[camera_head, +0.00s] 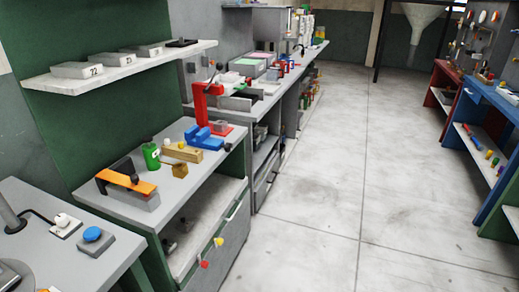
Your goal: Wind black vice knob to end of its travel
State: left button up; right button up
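Neither of my grippers shows in the head view. A blue vice-like device (204,138) sits on the grey bench, beside a red press-like stand (205,100). A black angled piece (125,168) stands behind an orange bar (127,182) on a grey block at the front of the same bench. I cannot tell which part is the black vice knob.
A grey bench (205,183) has a green can (151,155) and a yellow block (181,154). A white wall shelf (120,68) holds numbered grey boxes. The concrete floor (380,190) is clear between these benches and the blue and red benches at right.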

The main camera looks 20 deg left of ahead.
aim_at(228, 146)
jog(key=i+z, duration=0.15)
jog(key=i, duration=4.8)
jog(key=i+u, duration=0.25)
jog(key=u, duration=0.2)
jog(key=i+l+u, duration=0.15)
jog(key=u, duration=0.3)
jog(key=i+l+u, duration=0.2)
jog(key=u, duration=2.4)
jog(key=l, duration=0.1)
